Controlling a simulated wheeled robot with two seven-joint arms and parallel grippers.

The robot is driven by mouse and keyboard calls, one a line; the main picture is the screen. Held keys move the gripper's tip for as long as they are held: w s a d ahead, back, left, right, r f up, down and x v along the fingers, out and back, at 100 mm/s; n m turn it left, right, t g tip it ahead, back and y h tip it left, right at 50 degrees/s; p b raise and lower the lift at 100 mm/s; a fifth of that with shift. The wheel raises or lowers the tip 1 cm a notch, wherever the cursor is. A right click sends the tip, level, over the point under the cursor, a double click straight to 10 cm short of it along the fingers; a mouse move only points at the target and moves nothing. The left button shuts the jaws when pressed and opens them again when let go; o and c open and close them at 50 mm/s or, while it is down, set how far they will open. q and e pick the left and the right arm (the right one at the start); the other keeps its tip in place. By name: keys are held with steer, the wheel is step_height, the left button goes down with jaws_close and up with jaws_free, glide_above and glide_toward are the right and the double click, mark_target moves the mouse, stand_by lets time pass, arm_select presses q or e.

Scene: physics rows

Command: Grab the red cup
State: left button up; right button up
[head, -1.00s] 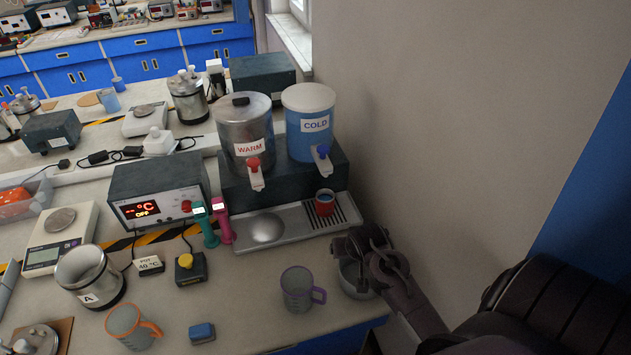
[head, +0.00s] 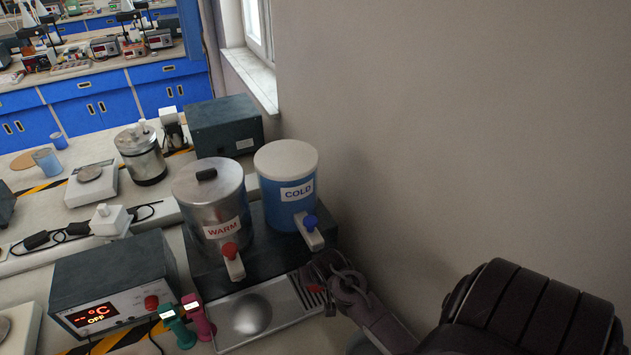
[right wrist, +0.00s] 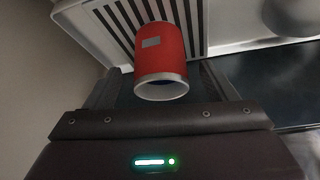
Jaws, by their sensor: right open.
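The red cup (right wrist: 162,45) shows in the right wrist view on the slotted part of the drip tray, its silver rim towards the camera. In the head view my right gripper (head: 327,272) is over the tray's right end and hides most or all of the cup. In the right wrist view my right gripper (right wrist: 160,78) is open. Its two fingers lie on either side of the cup's rim end, with gaps visible on both sides. My left gripper is out of view.
The tray (head: 285,312) sits below the steel WARM tank (head: 210,205) and blue COLD tank (head: 287,190), whose taps jut forward. A grey wall (head: 450,130) rises close on the right. A heater box (head: 115,280) stands at left.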

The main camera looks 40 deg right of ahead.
steer(key=x, duration=0.3)
steer(key=shift+w+d+f, duration=0.15)
steer(key=shift+w+f, duration=0.1)
steer(key=shift+f, duration=0.05)
steer(key=shift+c, duration=1.5)
steer(key=c, duration=0.8)
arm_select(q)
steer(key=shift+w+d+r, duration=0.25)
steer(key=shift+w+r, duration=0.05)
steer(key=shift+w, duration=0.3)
arm_select(e)
steer(key=shift+c, duration=0.2)
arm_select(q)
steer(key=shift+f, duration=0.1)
